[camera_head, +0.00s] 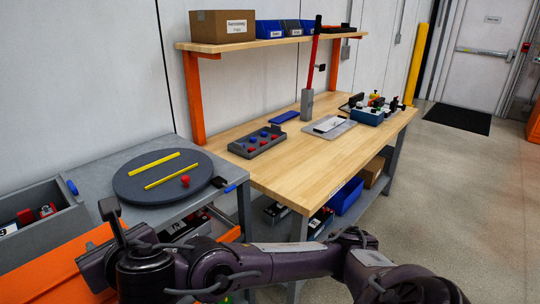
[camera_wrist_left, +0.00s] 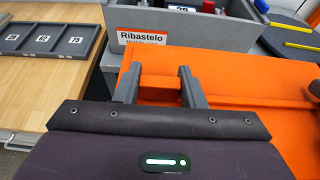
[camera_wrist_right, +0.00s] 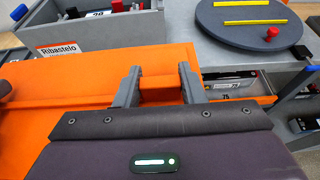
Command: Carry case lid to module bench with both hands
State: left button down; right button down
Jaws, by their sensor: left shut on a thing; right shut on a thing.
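The case lid (camera_head: 52,272) is a flat orange panel at the lower left of the head view. It also fills much of the left wrist view (camera_wrist_left: 250,80) and the right wrist view (camera_wrist_right: 70,85). My right gripper (camera_wrist_right: 160,86) is shut on an orange bar at the lid's edge. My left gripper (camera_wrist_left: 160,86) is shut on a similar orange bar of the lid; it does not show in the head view. The lid is in front of the grey table. I cannot tell which wooden bench is the module bench.
A grey table (camera_head: 95,160) carries a grey bin (camera_head: 45,238) labelled Ribastelo and a dark round turntable (camera_head: 130,188) with yellow strips. A wooden workbench (camera_head: 310,165) with a shelf stands beyond. Another wooden bench (camera_wrist_left: 25,110) holds a numbered tray (camera_wrist_left: 50,42). Open floor lies at the right.

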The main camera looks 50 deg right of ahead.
aim_at(305, 161)
jog(key=i+l, duration=0.1)
jog(key=l, duration=0.7)
jog(key=i+l, duration=0.1)
jog(key=l, duration=1.5)
jog(key=i+l, duration=0.15)
jog(key=l, duration=0.65)
jog(key=i+l, duration=0.1)
jog(key=l, duration=0.7)
jog(key=i+l, duration=0.1)
jog(key=l, duration=0.7)
